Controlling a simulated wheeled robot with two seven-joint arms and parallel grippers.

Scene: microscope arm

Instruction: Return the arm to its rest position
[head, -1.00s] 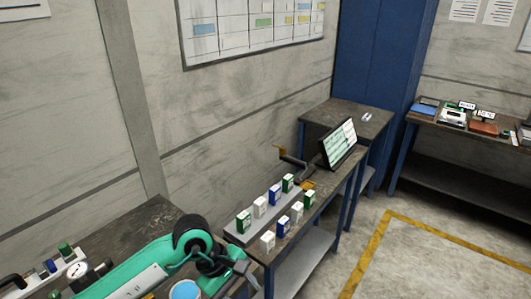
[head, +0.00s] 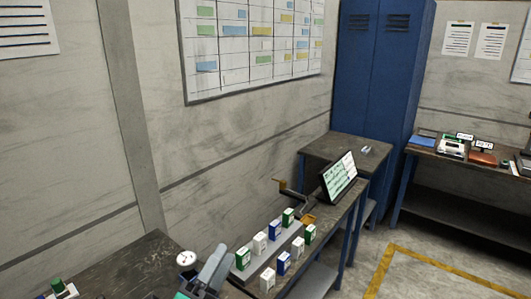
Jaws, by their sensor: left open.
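My left gripper (head: 209,273) shows only in part at the bottom of the head view, left of the row of small boxes. It looks open and I see nothing held in it. A little teal of my left arm shows below it at the picture edge. A dark jointed arm with a yellow end piece (head: 292,190) stands on the far part of the long bench, left of the tilted screen (head: 339,174). My left gripper is well apart from it. My right gripper is out of view.
Small green, white and blue boxes (head: 268,281) stand in two rows on the long bench. A small table (head: 325,147) stands by the blue locker (head: 378,70). The floor (head: 440,235) at right is clear.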

